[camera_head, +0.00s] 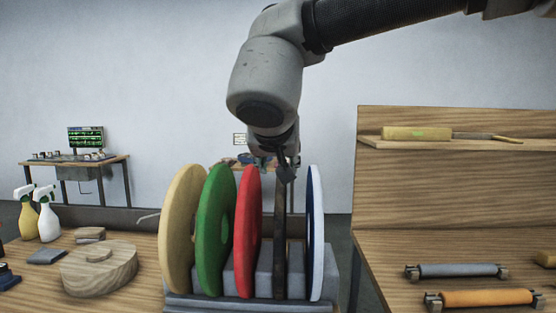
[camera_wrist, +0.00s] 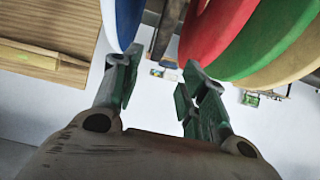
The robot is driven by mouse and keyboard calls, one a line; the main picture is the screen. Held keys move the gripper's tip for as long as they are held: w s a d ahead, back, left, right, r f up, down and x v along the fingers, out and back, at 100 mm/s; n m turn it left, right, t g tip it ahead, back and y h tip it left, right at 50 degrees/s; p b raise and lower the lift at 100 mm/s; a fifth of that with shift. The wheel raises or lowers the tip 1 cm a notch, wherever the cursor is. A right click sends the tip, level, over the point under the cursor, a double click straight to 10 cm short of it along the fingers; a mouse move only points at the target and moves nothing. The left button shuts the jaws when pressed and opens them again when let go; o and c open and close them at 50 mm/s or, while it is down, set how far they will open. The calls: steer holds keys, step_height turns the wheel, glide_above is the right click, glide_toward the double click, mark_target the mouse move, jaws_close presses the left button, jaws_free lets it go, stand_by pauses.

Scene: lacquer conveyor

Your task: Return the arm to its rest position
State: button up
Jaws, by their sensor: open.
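My gripper (camera_head: 287,170) hangs from my arm at the top of the rack (camera_head: 208,304), between the red disc (camera_head: 247,230) and the white-and-blue disc (camera_head: 316,235). In the wrist view its two fingers (camera_wrist: 158,78) are apart with nothing held between them. A dark narrow upright piece (camera_head: 280,240) stands in the rack just below the gripper. Whether the fingertips touch it cannot be told. The wrist view shows the white-and-blue disc (camera_wrist: 123,22) beside the left finger and the red disc (camera_wrist: 215,28) beside the right finger.
A green disc (camera_head: 215,230) and a cream disc (camera_head: 181,230) stand left of the red one. A shelf (camera_head: 450,144) and a bench with grey (camera_head: 457,270) and orange (camera_head: 487,298) rollers are at right. Spray bottles (camera_head: 47,215) stand at left. Open space lies above the discs.

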steer(key=s+a+r+n+g+y, duration=0.1)
steer(key=a+r+n+y, duration=0.15)
steer(key=a+y, duration=0.85)
steer(key=s+d+f+n+g+h, duration=0.2)
steer(key=s+d+f+g, duration=0.15)
steer(key=d+f, duration=0.5)
steer(key=s+d+f+n+g+h, duration=0.1)
steer(key=s+d+f+g, duration=0.3)
steer(key=d, duration=0.7)
steer(key=s+d+f+m+h, duration=0.1)
steer(key=s+d+h, duration=0.1)
steer(key=d, duration=0.7)
steer(key=s+d+f+m+h, duration=0.2)
steer(key=s+d+h, duration=0.1)
steer(key=d, duration=0.7)
steer(key=s+d+f+m+h, duration=0.2)
steer(key=d, duration=0.8)
steer(key=shift+s+t, duration=0.15)
steer(key=shift+t, duration=0.3)
